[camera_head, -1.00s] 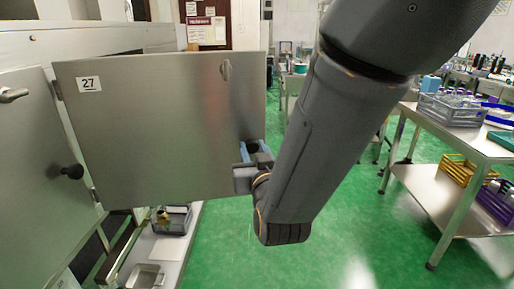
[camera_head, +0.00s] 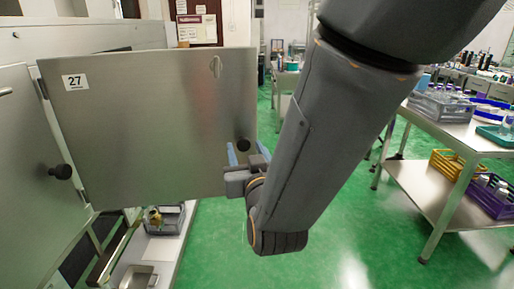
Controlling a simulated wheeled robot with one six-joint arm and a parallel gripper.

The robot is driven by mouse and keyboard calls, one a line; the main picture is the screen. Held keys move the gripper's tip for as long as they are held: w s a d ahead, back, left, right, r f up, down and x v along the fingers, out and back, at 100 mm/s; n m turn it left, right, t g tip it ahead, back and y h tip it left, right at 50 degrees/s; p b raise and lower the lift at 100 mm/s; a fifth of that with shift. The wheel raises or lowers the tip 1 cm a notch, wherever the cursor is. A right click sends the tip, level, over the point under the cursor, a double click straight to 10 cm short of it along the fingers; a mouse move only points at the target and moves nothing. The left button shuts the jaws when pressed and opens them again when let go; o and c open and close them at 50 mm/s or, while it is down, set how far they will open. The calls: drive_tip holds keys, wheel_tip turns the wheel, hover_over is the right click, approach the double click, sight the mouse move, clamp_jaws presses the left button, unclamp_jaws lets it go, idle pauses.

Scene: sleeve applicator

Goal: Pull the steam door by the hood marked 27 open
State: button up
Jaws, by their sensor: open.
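The steam door (camera_head: 150,120) is a flat steel panel with a "27" label at its upper left. It stands swung out wide from the cabinet on its left-edge hinge. A dark round knob (camera_head: 243,145) sticks out near its lower right edge, and a small metal catch (camera_head: 215,67) sits near its top right. My gripper (camera_head: 246,153) is at the lower right of the door, its blue fingers open just below and around the knob. I cannot tell whether the fingers touch the knob. My arm hides what lies behind it.
A neighbouring steel door (camera_head: 30,180) with a black knob is at the left. Below stands a bench (camera_head: 165,250) with a grey tray. At the right, a steel trolley (camera_head: 425,190) carries racks and crates. Green floor is open between.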

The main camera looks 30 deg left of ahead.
drive_tip(key=b+v, duration=0.1)
drive_tip(key=v, duration=0.4)
drive_tip(key=shift+s+d, duration=0.2)
drive_tip(key=shift+s, duration=0.1)
drive_tip(key=w+d+f+m+g+h, duration=0.2)
drive_tip(key=w+d+f+h, duration=0.3)
drive_tip(key=d, duration=0.5)
drive_tip(key=w+d+f+m+g+h, duration=0.25)
drive_tip(key=w+d+f, duration=0.35)
drive_tip(key=d, duration=0.4)
drive_tip(key=s+d+f+m+g+h, duration=0.2)
drive_tip(key=s+d+g, duration=0.2)
drive_tip(key=s+d, duration=0.3)
drive_tip(key=s+d+f+m+g+h, duration=0.1)
drive_tip(key=s+d, duration=0.6)
drive_tip(key=d, duration=1.1)
wheel_tip(320, 180, down, 3)
drive_tip(key=g+h, duration=0.1)
drive_tip(key=g, duration=0.2)
drive_tip(key=shift+s+d+r+m+g, duration=0.15)
drive_tip(key=shift+s+d+m+g, duration=0.05)
drive_tip(key=shift+m+g, duration=0.15)
drive_tip(key=shift+c, duration=0.2)
